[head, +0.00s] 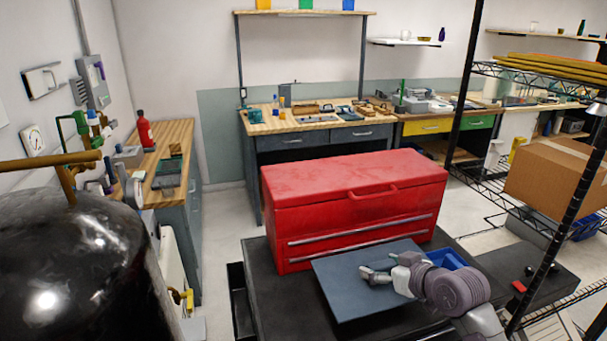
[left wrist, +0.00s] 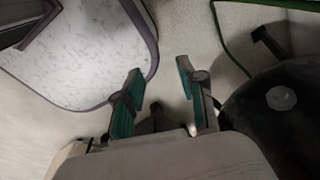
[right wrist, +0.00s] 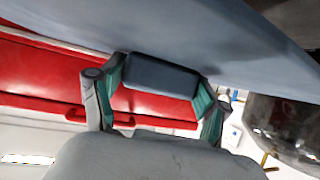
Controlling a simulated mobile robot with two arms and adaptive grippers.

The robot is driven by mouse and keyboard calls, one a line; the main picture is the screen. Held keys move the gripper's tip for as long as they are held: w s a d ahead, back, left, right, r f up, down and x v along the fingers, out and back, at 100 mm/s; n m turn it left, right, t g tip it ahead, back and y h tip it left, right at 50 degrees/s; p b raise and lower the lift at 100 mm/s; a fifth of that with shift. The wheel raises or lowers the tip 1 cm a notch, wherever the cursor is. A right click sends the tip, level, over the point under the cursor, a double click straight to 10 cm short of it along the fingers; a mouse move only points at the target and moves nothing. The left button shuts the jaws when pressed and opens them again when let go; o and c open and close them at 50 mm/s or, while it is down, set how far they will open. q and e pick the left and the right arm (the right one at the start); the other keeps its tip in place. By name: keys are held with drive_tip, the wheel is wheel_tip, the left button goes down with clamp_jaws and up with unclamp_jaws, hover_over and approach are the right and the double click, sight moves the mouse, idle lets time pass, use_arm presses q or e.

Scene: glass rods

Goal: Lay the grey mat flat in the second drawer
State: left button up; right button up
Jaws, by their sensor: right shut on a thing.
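The grey mat (head: 345,293) is a flat blue-grey sheet in front of the red tool chest (head: 350,185), hiding part of its lower front. My right gripper (head: 372,275) is shut on a blue-grey block (right wrist: 160,77) at the mat; the mat's surface (right wrist: 190,25) spans the top of the right wrist view. The chest's drawer front (head: 360,237) has two long silver strips, and no drawer looks pulled out. I cannot tell which is the second drawer. My left gripper (left wrist: 157,88) is open and empty, seen only in the left wrist view.
The chest stands on a black cart (head: 275,312). A blue bin (head: 446,258) is beside my right gripper. A wire shelf with a cardboard box (head: 550,175) stands at right. A dark rounded tank (head: 75,265) is at left. Workbenches line the walls.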

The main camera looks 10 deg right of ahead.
sight(352, 290)
drive_tip(key=shift+m+h, duration=0.5)
drive_tip(key=shift+m, duration=0.1)
drive_tip(key=s+a, duration=0.6)
drive_tip(key=s, duration=0.1)
drive_tip(key=shift+s+a, duration=0.15)
drive_tip(key=shift+s, duration=0.1)
drive_tip(key=s+d+r+m+h, duration=0.2)
drive_tip(key=s+m+h, duration=0.1)
drive_tip(key=s, duration=0.4)
drive_tip(key=shift+s+r+t+h, duration=0.3)
drive_tip(key=shift+s+r+t, duration=0.05)
drive_tip(key=shift+s+t, duration=0.05)
drive_tip(key=shift+w, duration=0.1)
